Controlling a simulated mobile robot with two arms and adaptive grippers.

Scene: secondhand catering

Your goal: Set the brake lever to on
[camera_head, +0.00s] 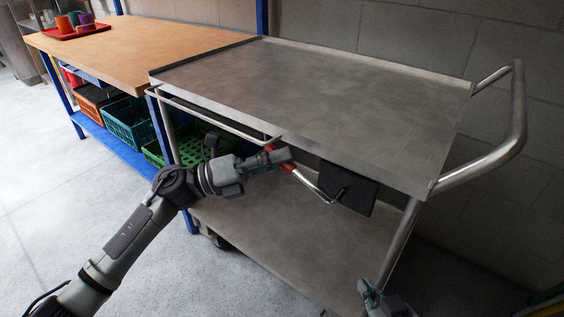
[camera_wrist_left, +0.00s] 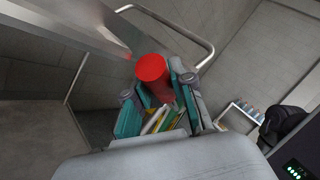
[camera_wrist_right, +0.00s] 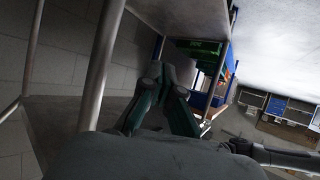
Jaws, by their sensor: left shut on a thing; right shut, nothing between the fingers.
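The brake lever (camera_head: 311,186) is a bent metal rod with a red grip. It runs from a black plate (camera_head: 352,190) under the top deck of the steel cart, slanting up and left to the grip. My left gripper (camera_head: 281,157) is shut on the red grip, which is partly hidden by the fingers. In the left wrist view the round red end (camera_wrist_left: 152,68) of the grip shows between the fingers. My right gripper (camera_head: 374,298) is shut and empty, low at the cart's right front, away from the lever; its fingers (camera_wrist_right: 163,82) also show in the right wrist view.
The steel cart (camera_head: 300,85) has a push handle (camera_head: 515,115) at right and a lower shelf (camera_head: 290,245). A wooden-topped bench (camera_head: 140,45) stands at left, with a red tray (camera_head: 77,33) on it and crates (camera_head: 128,122) beneath. The floor (camera_head: 60,200) at left is clear.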

